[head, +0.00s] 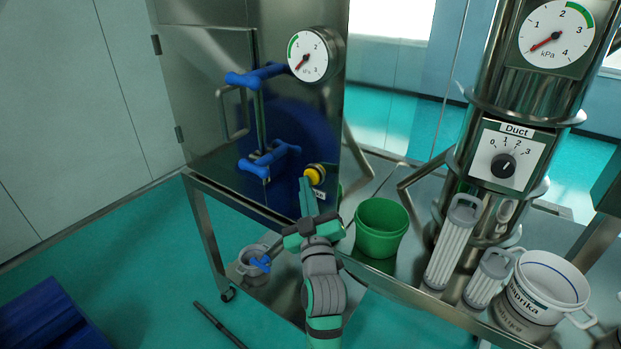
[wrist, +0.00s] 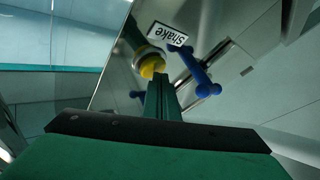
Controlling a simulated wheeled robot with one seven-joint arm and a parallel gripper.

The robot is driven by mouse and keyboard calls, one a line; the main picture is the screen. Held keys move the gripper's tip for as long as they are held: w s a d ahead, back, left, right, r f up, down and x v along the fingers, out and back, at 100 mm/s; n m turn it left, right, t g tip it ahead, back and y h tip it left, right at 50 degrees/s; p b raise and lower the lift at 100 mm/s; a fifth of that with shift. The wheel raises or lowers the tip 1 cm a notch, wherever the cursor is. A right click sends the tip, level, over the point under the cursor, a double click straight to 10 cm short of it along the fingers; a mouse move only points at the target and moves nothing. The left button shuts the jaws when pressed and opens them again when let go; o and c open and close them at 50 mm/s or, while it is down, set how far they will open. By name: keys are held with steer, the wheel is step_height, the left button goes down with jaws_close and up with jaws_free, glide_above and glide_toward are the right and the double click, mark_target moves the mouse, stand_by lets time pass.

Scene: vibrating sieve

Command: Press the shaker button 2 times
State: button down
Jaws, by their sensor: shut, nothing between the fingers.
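In the wrist view the yellow button (wrist: 151,67) shows beside a white "Shake" label (wrist: 174,40). My gripper (head: 305,182) is shut and empty, its green fingers pointing up at the button's left edge in the head view. In the wrist view the closed fingertips (wrist: 160,80) overlap the button's lower right edge. I cannot tell whether they touch it. In the head view the label is mostly hidden behind my gripper.
Blue handles (head: 268,160) stick out from the cabinet door left of the button. A green bucket (head: 381,243) stands on the steel table to the right, with white filter cartridges (head: 454,243) and a paprika tub (head: 548,287) beyond. A pressure gauge (head: 308,56) sits above the button.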

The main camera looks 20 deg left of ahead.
steer(key=shift+w+d, duration=0.25)
steer(key=shift+w, duration=0.4)
stand_by(0.9)
steer(key=shift+s+a, duration=0.25)
steer(key=shift+s, duration=0.35)
steer(key=shift+s+a, duration=0.2)
steer(key=shift+s, duration=0.35)
steer(key=s, duration=0.1)
steer(key=s+a, duration=0.1)
steer(key=s, duration=0.2)
steer(key=shift+s+a, duration=0.35)
steer(key=shift+s, duration=0.05)
steer(key=shift+a, duration=0.1)
stand_by(2.2)
